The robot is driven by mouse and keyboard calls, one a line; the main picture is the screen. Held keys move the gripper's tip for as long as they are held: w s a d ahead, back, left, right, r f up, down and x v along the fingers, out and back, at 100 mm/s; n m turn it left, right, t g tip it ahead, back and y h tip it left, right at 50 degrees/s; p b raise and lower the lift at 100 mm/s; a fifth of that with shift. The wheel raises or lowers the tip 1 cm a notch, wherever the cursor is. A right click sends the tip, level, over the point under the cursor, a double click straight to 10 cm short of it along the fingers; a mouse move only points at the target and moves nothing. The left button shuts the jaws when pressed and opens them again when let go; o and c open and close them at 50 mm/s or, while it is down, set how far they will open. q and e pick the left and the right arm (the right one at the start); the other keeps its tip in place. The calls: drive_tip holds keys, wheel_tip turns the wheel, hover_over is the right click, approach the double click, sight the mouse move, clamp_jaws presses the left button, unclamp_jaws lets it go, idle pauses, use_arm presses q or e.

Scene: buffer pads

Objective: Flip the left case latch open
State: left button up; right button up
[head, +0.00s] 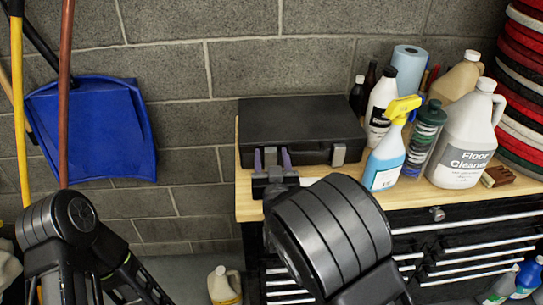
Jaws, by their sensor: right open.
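A closed black case (300,118) lies at the left end of the wooden top of a tool cabinet. Its right latch (339,153), a grey tab, shows on the front face. The left latch cannot be made out; my right gripper covers that part of the front. My right gripper (272,160) is open, its two fingers pointing at the left part of the case front. I cannot tell whether the fingers touch the case. My left arm shows at the lower left, but its gripper is out of the picture.
The wooden top (400,192) holds a blue spray bottle (386,160), a floor cleaner jug (462,140), a blue paper roll (408,70) and other bottles right of the case. Stacked red, black and white pads (522,100) stand at the far right. A blue dustpan (95,130) hangs left.

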drive_tip(key=shift+c, duration=0.4)
clamp_jaws()
drive_tip(key=f+t+b, duration=0.1)
drive_tip(key=b, duration=0.3)
drive_tip(key=shift+s, duration=0.3)
drive_tip(key=shift+s+r+b, duration=0.1)
drive_tip(key=shift+b, duration=0.3)
drive_tip(key=shift+r, duration=0.25)
drive_tip(key=shift+o, duration=0.4)
unclamp_jaws()
